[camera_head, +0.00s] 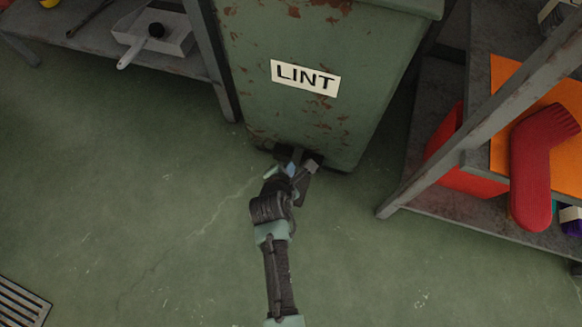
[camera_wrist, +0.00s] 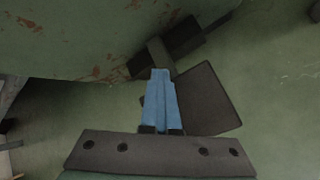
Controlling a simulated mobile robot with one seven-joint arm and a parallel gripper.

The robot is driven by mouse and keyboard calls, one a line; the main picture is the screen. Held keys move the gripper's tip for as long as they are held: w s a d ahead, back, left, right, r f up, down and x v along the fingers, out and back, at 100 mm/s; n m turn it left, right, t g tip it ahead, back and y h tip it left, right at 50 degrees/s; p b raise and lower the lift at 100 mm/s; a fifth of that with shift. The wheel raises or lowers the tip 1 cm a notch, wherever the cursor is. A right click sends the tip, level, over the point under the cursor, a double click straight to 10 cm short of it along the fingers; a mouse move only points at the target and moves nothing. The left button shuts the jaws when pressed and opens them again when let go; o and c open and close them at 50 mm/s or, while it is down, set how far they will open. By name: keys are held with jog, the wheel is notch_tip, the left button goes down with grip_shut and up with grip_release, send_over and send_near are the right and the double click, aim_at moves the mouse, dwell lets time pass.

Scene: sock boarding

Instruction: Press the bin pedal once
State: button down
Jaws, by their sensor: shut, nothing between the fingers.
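The green bin (camera_head: 310,115) with a white LINT label (camera_head: 305,78) stands at the top centre of the head view. Its rusty wall (camera_wrist: 90,35) fills the upper left of the wrist view. The pedal, a dark flat plate (camera_wrist: 212,100), sits low at the bin's foot beside a dark block (camera_wrist: 180,42) and a short bar. It also shows in the head view (camera_head: 303,183), partly hidden by my gripper (camera_head: 291,168). My gripper's blue fingers (camera_wrist: 160,75) are shut and empty, pointing at the pedal area. They overlap the plate's left edge; I cannot tell whether they touch it.
A metal shelf (camera_head: 400,200) at the right holds a red sock form (camera_head: 535,160), an orange sheet (camera_head: 535,90) and a red bin (camera_head: 455,170). A low table (camera_head: 75,45) with a dustpan (camera_head: 150,30) stands at the upper left.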

jog(key=shift+s+a+f+b, duration=0.1)
jog(key=shift+s+f+b, duration=0.2)
jog(key=shift+f, duration=0.55)
jog(key=shift+s+a+f+b, duration=0.1)
jog(key=shift+s+f+b, duration=0.2)
jog(key=shift+f, duration=0.55)
dwell(0.5)
jog(key=shift+r, duration=0.15)
notch_tip(320, 180, up, 3)
jog(key=p, duration=0.4)
jog(key=shift+d+r, duration=0.1)
jog(key=shift+r, duration=0.1)
jog(key=shift+w+d+r+p, duration=0.1)
jog(key=shift+w+r+p, duration=0.15)
jog(key=shift+r+p, duration=0.2)
jog(key=r+p, duration=0.1)
jog(key=p, duration=0.1)
jog(key=r+p, duration=0.1)
jog(key=r, duration=0.1)
jog(key=r+p, duration=0.2)
jog(key=shift+w+r+p, duration=0.1)
jog(key=shift+w+p, duration=0.15)
jog(key=shift+p, duration=0.1)
dwell(0.6)
